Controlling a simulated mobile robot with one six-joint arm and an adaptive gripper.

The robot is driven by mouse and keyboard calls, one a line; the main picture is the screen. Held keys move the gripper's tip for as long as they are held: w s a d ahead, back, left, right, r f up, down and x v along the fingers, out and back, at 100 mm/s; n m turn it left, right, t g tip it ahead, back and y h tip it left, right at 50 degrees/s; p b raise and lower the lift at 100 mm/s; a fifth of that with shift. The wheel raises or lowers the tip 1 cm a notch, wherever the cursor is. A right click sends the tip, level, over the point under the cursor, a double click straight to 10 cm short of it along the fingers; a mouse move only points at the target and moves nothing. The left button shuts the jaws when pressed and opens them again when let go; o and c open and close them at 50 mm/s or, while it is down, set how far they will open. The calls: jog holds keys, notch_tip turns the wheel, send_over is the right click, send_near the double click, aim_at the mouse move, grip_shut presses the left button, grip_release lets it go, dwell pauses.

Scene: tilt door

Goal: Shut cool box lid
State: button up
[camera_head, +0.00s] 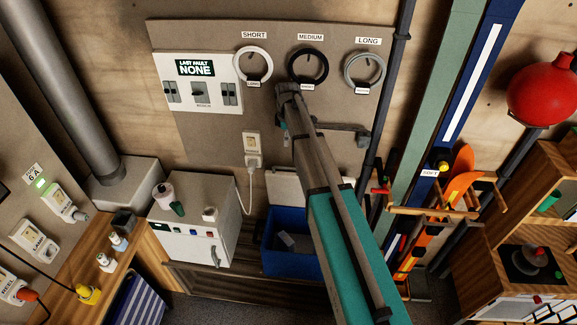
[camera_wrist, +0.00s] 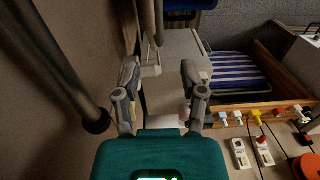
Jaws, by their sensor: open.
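The cool box (camera_head: 287,262) is a blue open-topped box low against the back wall, right of a white cabinet. Its pale lid (camera_head: 290,187) stands raised at the back, partly hidden by my arm. Small grey items lie inside the box. My gripper (camera_wrist: 160,72) is open and empty in the wrist view, its two fingers apart. In the head view my arm crosses in front of the box's right side, with its wrist well above the lid near the wall panel; the fingers are mostly hidden there. A blue edge at the top of the wrist view may be the box.
The white cabinet (camera_head: 196,235) carries a pink bottle (camera_head: 163,195). Hoops (camera_head: 254,64) hang on the wall panel above. A plug and cable (camera_head: 254,160) hang behind the box. A dark pipe (camera_head: 385,110) and orange tools (camera_head: 462,170) stand at the right.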

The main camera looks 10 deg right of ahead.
jog(key=shift+f, duration=0.2)
jog(key=f+b, duration=1.3)
jog(key=shift+s+a+f+b, duration=0.1)
jog(key=shift+s+f+b, duration=0.05)
jog(key=shift+s+b, duration=0.15)
dwell(0.4)
grip_shut()
dwell(0.3)
